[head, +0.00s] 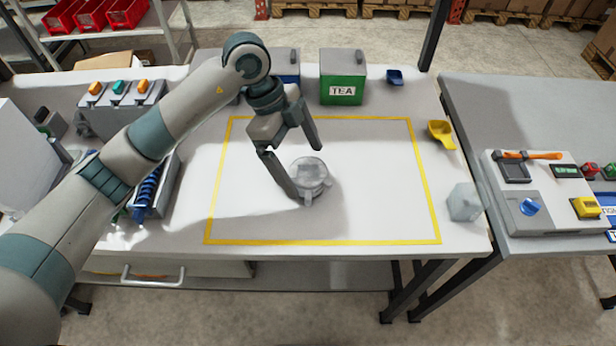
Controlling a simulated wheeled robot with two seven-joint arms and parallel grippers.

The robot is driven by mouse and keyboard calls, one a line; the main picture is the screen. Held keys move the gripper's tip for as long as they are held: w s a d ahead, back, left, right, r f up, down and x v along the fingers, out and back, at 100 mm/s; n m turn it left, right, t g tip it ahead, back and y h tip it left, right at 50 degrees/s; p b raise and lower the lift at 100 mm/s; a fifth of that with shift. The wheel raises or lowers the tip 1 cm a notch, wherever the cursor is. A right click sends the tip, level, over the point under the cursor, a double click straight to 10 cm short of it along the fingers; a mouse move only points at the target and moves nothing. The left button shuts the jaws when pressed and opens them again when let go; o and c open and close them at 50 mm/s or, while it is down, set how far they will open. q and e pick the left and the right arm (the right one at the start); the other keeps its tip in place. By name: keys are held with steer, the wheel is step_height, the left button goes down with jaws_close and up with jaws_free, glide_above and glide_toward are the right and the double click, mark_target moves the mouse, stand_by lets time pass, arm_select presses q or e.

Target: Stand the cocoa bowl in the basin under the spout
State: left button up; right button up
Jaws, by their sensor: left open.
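A clear grey round vessel (313,186) with small tabs at its rim stands within the yellow outline on the white table. It carries no readable label, so I cannot tell whether it is the cocoa bowl. My left gripper (307,171) is open over it, one fingertip close to its left side and the other near its far rim. I cannot tell whether they touch it. No spout or basin can be made out clearly; my left arm covers part of the table's left side. My right gripper is not in view.
A green TEA canister (343,80) and a partly hidden blue canister (286,66) stand at the back. The outlined area is otherwise clear.

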mark_target(308, 178)
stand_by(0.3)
arm_select(q)
steer(key=shift+s+d+f+p, duration=0.15)
steer(key=shift+s+f+p, duration=0.05)
steer(key=shift+f+p, duration=0.4)
steer(key=p+x, duration=0.1)
steer(key=x, duration=0.2)
steer(key=shift+s, duration=0.1)
steer(key=shift+f, duration=0.5)
steer(key=c, duration=1.2)
steer(key=shift+r, duration=0.15)
